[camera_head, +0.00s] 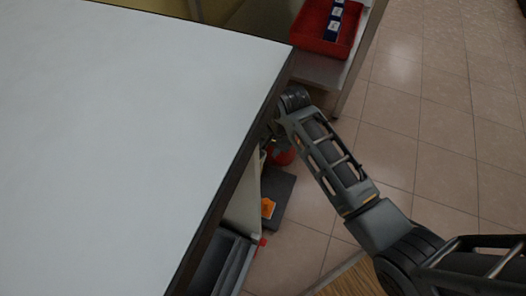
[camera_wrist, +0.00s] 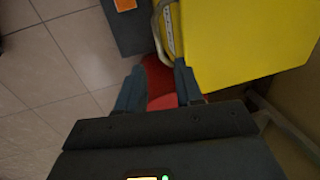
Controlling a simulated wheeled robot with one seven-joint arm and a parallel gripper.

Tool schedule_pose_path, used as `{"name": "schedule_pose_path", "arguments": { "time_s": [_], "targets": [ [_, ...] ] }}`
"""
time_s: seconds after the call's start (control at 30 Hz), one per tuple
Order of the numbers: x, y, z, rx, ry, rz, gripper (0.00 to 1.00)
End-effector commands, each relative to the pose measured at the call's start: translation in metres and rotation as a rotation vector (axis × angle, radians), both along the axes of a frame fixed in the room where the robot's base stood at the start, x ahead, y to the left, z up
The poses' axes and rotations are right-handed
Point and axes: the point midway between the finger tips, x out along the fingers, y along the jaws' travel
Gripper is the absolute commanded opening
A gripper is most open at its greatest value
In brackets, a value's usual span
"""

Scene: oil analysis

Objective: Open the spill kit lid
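A large yellow box (camera_wrist: 245,40) fills the upper right of the wrist view. It has a pale printed label on its left edge and a grey curved bar beside it. I cannot tell for sure that it is the spill kit, and no raised lid shows. My gripper (camera_wrist: 158,88) points at the floor area left of the box, with its two dark fingers apart. A red thing (camera_wrist: 161,82) shows between and beyond the fingers; contact cannot be told. In the head view my gripper is hidden behind the arm and table edge, near a red round thing (camera_head: 283,156).
A white-topped table (camera_head: 120,130) fills the left of the head view, its dark edge beside my arm. A dark flat item with an orange label (camera_head: 268,207) lies on the floor. A red tray (camera_head: 327,27) sits on a shelf at the top. Tiled floor is clear at right.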

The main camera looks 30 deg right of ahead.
Motion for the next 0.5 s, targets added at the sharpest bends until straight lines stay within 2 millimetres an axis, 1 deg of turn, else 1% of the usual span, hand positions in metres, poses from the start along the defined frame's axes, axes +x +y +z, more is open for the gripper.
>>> {"name": "schedule_pose_path", "arguments": {
  "time_s": [0.03,0.2,0.33,0.5],
  "targets": [
    [0.001,0.000,-0.013,0.000,0.002,-0.001,0.36],
    [0.005,0.003,-0.037,-0.001,0.000,0.000,0.36],
    [0.007,0.005,-0.049,-0.001,0.000,0.000,0.36],
    [0.008,0.006,-0.054,-0.001,-0.001,0.000,0.36]
  ]
}}
